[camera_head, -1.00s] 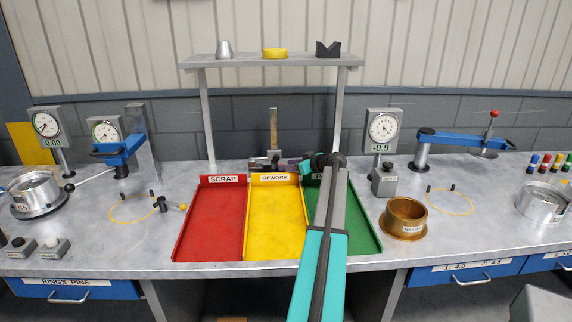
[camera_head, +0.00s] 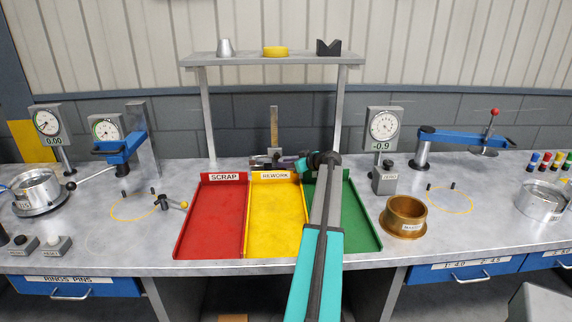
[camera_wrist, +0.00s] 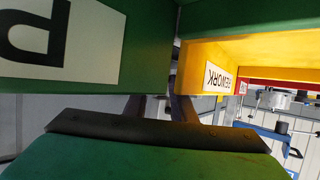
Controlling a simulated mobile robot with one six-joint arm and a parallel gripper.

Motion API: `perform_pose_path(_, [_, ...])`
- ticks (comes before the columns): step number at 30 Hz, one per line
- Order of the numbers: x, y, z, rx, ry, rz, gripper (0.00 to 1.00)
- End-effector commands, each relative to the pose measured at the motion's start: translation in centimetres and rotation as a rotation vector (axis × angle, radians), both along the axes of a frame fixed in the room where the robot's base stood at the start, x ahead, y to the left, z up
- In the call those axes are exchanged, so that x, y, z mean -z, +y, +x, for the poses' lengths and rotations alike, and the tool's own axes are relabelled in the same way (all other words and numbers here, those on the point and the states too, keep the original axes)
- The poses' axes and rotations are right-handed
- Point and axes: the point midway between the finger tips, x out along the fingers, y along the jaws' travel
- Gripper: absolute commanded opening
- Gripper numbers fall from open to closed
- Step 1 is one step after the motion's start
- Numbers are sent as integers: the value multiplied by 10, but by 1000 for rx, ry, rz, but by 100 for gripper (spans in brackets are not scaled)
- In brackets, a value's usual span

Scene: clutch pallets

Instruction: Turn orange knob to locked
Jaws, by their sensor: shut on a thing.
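I cannot clearly make out an orange knob. A small dark fitting with an orange-yellow tip (camera_head: 183,205) lies on the bench left of the red tray, well apart from my gripper. My gripper (camera_head: 283,164) is low behind the yellow tray, at the foot of an upright gauge (camera_head: 274,128) with a tan column. In the wrist view the two fingers of my gripper (camera_wrist: 160,106) run behind the tray walls, their tips hidden. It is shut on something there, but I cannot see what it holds.
The red SCRAP tray (camera_head: 211,222), yellow REWORK tray (camera_head: 274,243) and green tray (camera_head: 362,225) stand in front of my gripper. A grey shelf (camera_head: 240,62) spans above. A dial gauge (camera_head: 382,128) and brass ring (camera_head: 405,217) stand to the right.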

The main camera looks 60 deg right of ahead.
Motion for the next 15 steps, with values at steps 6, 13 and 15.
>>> perform_pose_path(6, [0,2,0,28,-2,-3,1])
perform_pose_path(13, [2,6,0,104,-2,-3,1])
perform_pose_path(15, [3,7,0,137,-2,-3,1])
